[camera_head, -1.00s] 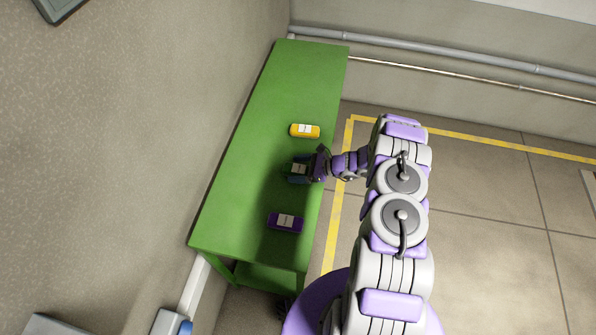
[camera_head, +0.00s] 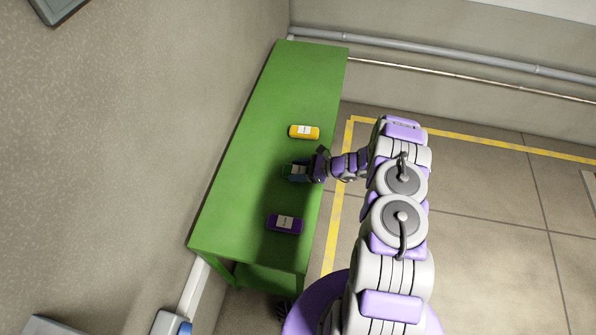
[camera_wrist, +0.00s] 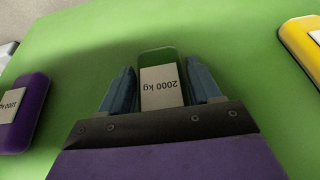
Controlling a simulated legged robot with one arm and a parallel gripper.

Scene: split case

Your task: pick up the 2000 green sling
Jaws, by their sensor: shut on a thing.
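The green sling (camera_wrist: 155,62) carries a white label reading "2000 kg", upside down in the wrist view. It lies between the blue fingers of my gripper (camera_wrist: 160,88), which is shut on it. In the head view the sling (camera_head: 289,170) shows only in part, at the middle of the green table, with my gripper (camera_head: 303,171) over its right end. The near part of the sling is hidden by my gripper. I cannot tell whether the sling is lifted off the table.
The green table (camera_head: 262,110) stands along the wall. A yellow sling (camera_head: 304,132) lies beyond my gripper and a purple sling (camera_head: 285,223) lies nearer; both also show in the wrist view, yellow (camera_wrist: 300,48) at right, purple (camera_wrist: 27,112) at left. The table's far end is clear.

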